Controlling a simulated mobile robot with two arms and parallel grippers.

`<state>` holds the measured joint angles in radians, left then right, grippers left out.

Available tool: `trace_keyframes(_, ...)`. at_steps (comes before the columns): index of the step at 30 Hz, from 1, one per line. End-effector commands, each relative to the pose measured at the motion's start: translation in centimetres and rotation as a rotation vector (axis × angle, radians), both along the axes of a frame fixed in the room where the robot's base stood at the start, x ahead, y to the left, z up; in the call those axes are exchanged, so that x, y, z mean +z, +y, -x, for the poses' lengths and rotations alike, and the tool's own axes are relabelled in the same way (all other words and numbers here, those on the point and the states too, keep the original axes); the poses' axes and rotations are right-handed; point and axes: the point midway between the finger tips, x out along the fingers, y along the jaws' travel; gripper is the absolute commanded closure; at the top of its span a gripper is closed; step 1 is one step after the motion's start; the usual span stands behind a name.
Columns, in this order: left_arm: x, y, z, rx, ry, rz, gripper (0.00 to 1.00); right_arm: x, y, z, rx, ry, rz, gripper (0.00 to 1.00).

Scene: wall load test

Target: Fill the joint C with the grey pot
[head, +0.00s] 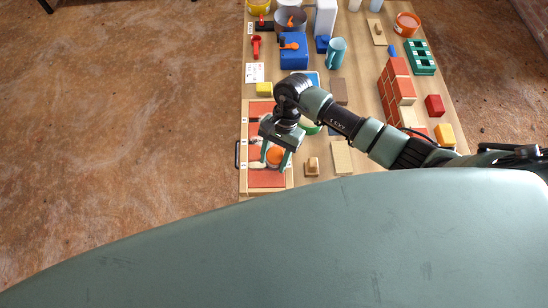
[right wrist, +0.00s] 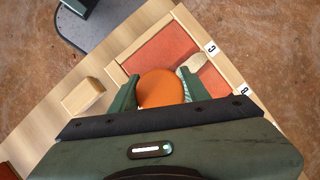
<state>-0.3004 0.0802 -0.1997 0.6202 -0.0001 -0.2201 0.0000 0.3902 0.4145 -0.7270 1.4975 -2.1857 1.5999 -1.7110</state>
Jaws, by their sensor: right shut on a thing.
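My right gripper (head: 276,158) is shut on a round orange-topped thing (right wrist: 161,89), held over the wooden frame with red panels (head: 267,179). The rest of the held thing is hidden, and I cannot tell whether it is a pot. In the right wrist view, the joint C lies by its C label (right wrist: 212,47), just beyond the held thing. A pale blob (right wrist: 195,62) shows near that label. A grey pot (head: 290,20) with something orange in it stands at the far end of the table. My left gripper is not in view.
A wooden block with a knob (head: 312,167) and a flat pale board (head: 342,157) lie right of the frame. A brick wall piece (head: 396,93) stands at the right. A blue box (head: 294,50), a teal mug (head: 336,52) and an orange tub (head: 407,23) are farther back.

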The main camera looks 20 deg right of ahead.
Motion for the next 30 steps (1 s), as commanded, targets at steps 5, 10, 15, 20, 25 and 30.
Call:
trace_keyframes(5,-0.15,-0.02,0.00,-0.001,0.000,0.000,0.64,-0.10,0.03,0.04,0.001,0.000,0.000,0.96)
trace_keyframes(10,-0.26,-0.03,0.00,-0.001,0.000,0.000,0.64,-0.15,0.02,0.06,0.000,0.001,0.001,0.96)
trace_keyframes(15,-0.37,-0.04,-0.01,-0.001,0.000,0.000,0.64,-0.21,0.02,0.09,0.001,0.001,0.001,0.96)
trace_keyframes(20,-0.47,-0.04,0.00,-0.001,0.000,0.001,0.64,-0.25,0.00,0.11,0.000,0.002,0.002,0.96)
trace_keyframes(25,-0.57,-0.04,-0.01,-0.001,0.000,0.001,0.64,-0.30,-0.03,0.14,0.000,0.002,0.002,0.96)
trace_keyframes(30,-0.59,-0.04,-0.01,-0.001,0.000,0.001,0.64,-0.32,-0.03,0.18,0.000,0.004,0.002,0.96)
